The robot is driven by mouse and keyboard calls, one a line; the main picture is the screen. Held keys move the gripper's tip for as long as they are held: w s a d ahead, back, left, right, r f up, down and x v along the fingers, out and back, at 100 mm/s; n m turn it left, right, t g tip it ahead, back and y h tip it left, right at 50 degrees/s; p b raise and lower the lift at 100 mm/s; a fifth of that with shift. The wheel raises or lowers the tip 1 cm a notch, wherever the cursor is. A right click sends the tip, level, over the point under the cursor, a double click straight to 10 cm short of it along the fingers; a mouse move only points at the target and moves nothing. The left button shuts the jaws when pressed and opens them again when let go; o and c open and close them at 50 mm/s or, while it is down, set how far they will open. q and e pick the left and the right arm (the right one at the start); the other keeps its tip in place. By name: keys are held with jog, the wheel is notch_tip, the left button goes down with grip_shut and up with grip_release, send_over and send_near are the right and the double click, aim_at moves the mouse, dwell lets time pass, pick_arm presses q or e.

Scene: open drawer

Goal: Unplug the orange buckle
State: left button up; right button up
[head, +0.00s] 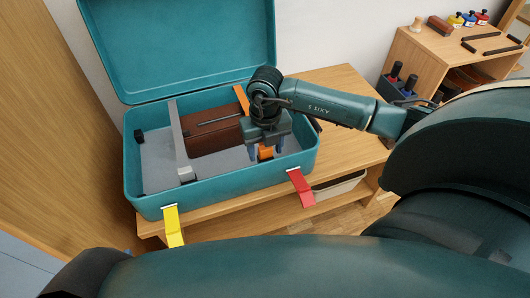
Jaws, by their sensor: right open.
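The orange buckle (265,153) is inside an open teal case (150,205), near the right part of its front wall. An orange strap (241,97) shows behind my right gripper, and its middle stretch is hidden by the gripper. My right gripper (267,148) points down into the case, its fingers open on either side of the orange buckle. I cannot tell whether the fingers touch it. My left gripper is not in view.
The wooden table (345,135) is clear at right; a shelf (425,55) stands behind.

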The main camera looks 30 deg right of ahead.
dwell(0.8)
jog(key=shift+c, duration=0.5)
grip_shut()
jog(key=shift+r, duration=0.1)
jog(key=shift+r+p, duration=2.6)
jog(key=shift+r, duration=0.35)
